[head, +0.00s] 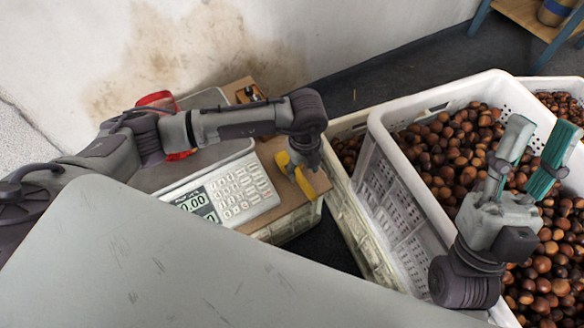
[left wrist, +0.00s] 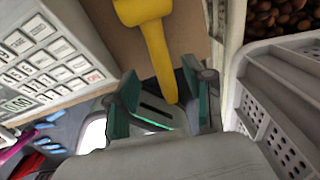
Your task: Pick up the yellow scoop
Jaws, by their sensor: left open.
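The yellow scoop (head: 296,174) lies on a brown wooden surface (head: 270,152) beside the scale. In the left wrist view the scoop (left wrist: 152,38) has its handle pointing down the picture, its end between the green-padded fingers. My left gripper (left wrist: 164,102) is open, with its fingers on either side of the handle end; I cannot tell whether they touch it. In the head view my left gripper (head: 307,152) is just above the scoop, its fingertips mostly hidden. My right gripper (head: 540,135) is open and empty over the chestnut crate.
A scale with a keypad (head: 243,190) stands left of the scoop. A white crate (head: 393,177) full of chestnuts is to the right, with another crate (head: 343,222) close beside the wooden surface. A red container (head: 158,100) stands behind my left arm.

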